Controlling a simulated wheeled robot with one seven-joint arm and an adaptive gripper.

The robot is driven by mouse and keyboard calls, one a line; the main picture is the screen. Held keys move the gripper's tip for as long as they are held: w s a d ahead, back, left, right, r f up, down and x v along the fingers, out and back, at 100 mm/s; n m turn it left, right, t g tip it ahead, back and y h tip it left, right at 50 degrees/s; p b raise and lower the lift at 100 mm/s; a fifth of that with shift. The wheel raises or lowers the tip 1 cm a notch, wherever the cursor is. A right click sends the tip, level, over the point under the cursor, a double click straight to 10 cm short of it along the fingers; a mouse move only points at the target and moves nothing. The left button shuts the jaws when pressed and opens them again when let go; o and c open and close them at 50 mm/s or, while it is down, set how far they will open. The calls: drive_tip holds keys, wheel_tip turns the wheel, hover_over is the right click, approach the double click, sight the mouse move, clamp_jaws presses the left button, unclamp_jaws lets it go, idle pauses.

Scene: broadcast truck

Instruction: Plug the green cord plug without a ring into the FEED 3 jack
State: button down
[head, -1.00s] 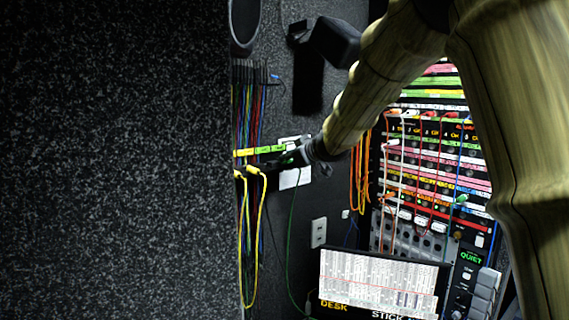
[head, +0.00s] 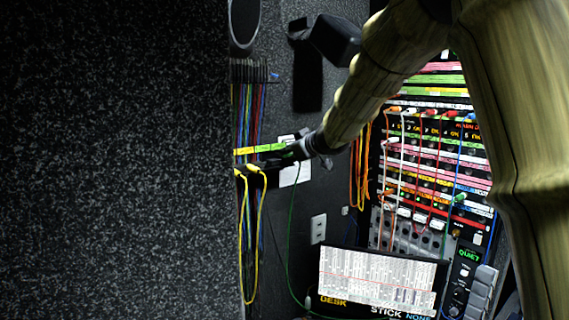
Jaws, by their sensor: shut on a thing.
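My gripper (head: 284,157) is at the left wall panel, just below a yellow-green label strip (head: 259,149). It is shut on the green cord plug, which is mostly hidden by the fingers. The green cord (head: 291,215) hangs from the gripper in a long curve to the lower middle. The FEED 3 jack cannot be made out; the strip's lettering is too small to read, and my gripper covers part of the panel beneath it. I cannot tell whether the plug touches a jack. Another green plug (head: 460,198) is in the right patch bay.
Yellow cords (head: 249,290) hang from plugs just left of my gripper. A bundle of coloured cables (head: 248,110) hangs above. The patch bay (head: 428,150) at right holds several cords. A dark partition (head: 115,160) fills the left.

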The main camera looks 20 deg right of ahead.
drive_tip(key=shift+s, duration=0.1)
drive_tip(key=shift+s+d, duration=0.25)
drive_tip(key=shift+s, duration=0.45)
drive_tip(key=shift+s+d, duration=0.25)
drive_tip(key=shift+s, duration=0.4)
